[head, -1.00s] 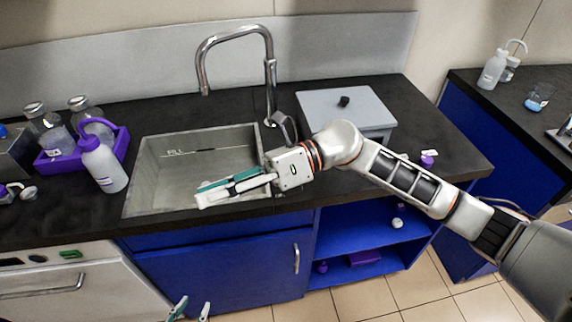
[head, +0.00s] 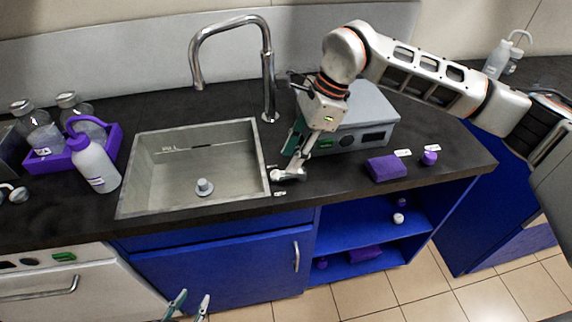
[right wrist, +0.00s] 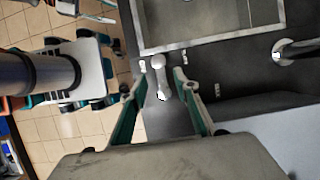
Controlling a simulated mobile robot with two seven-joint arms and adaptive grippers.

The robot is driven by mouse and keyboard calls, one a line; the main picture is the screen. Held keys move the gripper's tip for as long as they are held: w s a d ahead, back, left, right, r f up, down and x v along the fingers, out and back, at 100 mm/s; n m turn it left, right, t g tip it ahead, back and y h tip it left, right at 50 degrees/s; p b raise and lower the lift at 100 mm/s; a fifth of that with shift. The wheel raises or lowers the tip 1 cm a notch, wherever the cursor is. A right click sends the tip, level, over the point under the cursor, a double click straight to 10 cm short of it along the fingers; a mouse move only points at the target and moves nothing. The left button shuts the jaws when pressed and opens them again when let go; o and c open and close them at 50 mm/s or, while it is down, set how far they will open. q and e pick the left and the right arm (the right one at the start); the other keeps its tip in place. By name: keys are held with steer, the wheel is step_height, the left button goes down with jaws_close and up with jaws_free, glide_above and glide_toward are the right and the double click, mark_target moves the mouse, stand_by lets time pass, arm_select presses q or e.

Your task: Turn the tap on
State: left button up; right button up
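The tap is a tall chrome gooseneck spout (head: 268,75) behind the right rear of the steel sink (head: 133,170). A small silver lever handle (head: 284,176) sits on the black counter by the sink's right edge. It also shows in the right wrist view (right wrist: 158,66), between the fingertips. My right gripper (head: 292,170) points down at the lever from above; in the right wrist view (right wrist: 160,84) its teal fingers are apart, one on each side of the lever, with gaps visible. My left gripper (head: 191,301) is low at the bottom edge, its two fingertips apart and empty.
A grey box device (head: 362,113) stands right behind my right gripper. A purple box (head: 386,168) and a small purple-capped item (head: 429,158) lie on the counter to the right. A purple caddy (head: 50,162) and a wash bottle (head: 96,166) stand left of the sink.

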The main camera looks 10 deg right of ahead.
mark_target(282, 173)
steer(key=shift+x, duration=2.1)
steer(key=shift+c, duration=0.5)
jaws_close()
steer(key=shift+a, duration=0.1)
